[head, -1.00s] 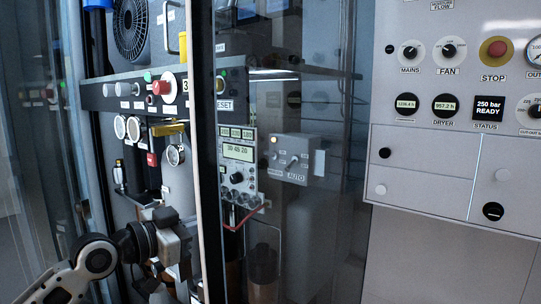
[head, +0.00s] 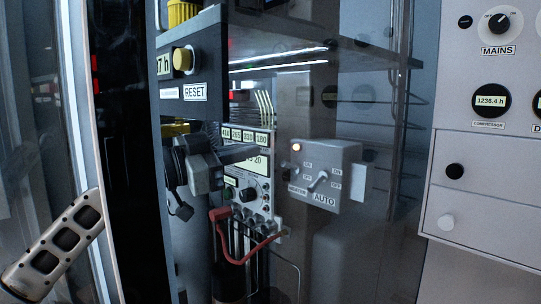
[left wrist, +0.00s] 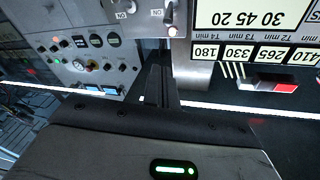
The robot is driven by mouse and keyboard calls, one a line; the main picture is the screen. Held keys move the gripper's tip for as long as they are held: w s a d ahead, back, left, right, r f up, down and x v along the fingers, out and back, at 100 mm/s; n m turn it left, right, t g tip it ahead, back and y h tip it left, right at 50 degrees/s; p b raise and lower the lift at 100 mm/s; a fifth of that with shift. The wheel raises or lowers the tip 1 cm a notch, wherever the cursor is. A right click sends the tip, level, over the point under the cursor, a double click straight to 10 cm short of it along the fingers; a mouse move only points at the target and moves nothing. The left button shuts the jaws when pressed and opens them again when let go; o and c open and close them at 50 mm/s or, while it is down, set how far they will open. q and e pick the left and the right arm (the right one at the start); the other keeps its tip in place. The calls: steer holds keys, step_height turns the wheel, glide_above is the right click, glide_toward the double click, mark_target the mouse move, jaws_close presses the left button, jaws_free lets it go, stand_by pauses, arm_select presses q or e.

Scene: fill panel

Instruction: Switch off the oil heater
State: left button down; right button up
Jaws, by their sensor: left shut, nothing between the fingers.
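A grey switch box (head: 345,165) with two small switches marked ON and OFF stands right of the timer panel in the head view. Its left label is too small to read surely; the right one reads AUTO. The box (left wrist: 135,30) also shows upside down at the top of the left wrist view, with the lamp lit. My left gripper (head: 256,151) is shut and empty, pointing right in front of the timer panel, left of the box. Its closed fingers (left wrist: 157,78) seem apart from the box. My right gripper is out of view.
The timer panel (head: 263,187) with a display, knob and red cable (head: 240,261) is behind and below my gripper. A dark panel with a RESET label (head: 195,93) is at upper left. A cabinet with MAINS knob (head: 498,23) stands at right. Space before the box looks clear.

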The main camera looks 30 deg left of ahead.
arm_select(q)
steer(key=p+x, duration=0.5)
steer(key=x, duration=0.5)
steer(key=a+f, duration=0.1)
steer(key=s+a+f+b, duration=0.1)
steer(key=f, duration=0.1)
steer(key=shift+s+a+f, duration=0.1)
steer(key=shift+s+f, duration=0.05)
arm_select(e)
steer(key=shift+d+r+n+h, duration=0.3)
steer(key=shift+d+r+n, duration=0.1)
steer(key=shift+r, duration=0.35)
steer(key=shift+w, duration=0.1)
